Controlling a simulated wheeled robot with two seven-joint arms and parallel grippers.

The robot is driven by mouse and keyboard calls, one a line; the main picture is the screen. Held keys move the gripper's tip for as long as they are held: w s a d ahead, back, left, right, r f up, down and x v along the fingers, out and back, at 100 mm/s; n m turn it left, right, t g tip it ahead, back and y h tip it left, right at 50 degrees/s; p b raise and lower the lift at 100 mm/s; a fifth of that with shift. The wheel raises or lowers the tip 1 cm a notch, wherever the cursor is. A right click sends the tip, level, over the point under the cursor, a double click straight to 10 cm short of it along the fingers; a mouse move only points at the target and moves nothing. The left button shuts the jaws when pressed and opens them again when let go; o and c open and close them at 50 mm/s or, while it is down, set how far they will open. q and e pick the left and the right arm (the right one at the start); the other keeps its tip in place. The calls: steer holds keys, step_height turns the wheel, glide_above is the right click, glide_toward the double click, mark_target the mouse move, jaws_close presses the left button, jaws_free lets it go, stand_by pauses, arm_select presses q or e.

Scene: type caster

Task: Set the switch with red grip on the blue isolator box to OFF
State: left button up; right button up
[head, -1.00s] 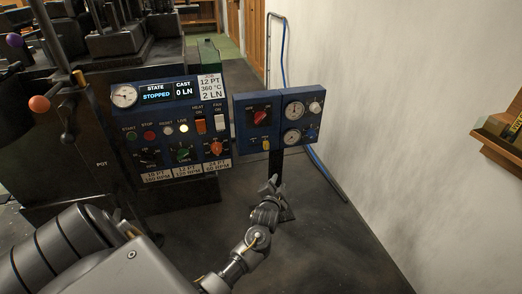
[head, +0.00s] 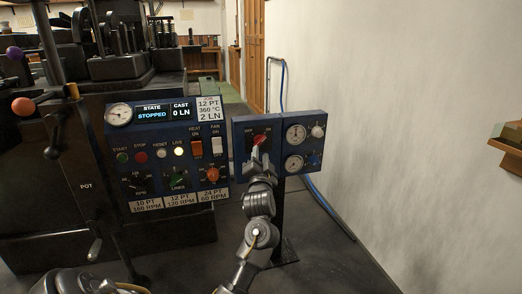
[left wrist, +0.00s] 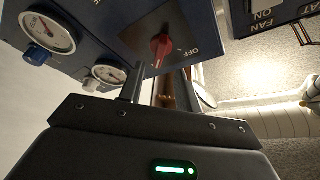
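The blue isolator box (head: 241,128) stands on a dark post, right of the machine's control panel. Its switch with the red grip (head: 260,138) is on the left half of the box face. The red grip (left wrist: 160,46) also shows in the left wrist view, with the OFF label (left wrist: 187,52) to its right. My left gripper (head: 259,151) is just in front of and below the grip and partly covers the switch. Its fingers look apart, and I cannot tell whether they touch the grip. The grip's exact setting is unclear. My right gripper is out of view.
The control panel (head: 148,135) with knobs and rocker switches sits close on the left. Gauges (head: 296,133) are on the right half of the box. A blue hose (head: 325,208) runs behind it. A pale wall (head: 410,120) bounds the right side.

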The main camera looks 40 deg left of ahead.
mark_target(261, 143)
arm_select(q)
steer(key=b+x, duration=0.1)
steer(key=x, duration=0.4)
steer(key=shift+w+a+r, duration=0.1)
steer(key=shift+w+a, duration=0.15)
steer(key=shift+w, duration=0.05)
steer(key=shift+c, duration=0.3)
jaws_close()
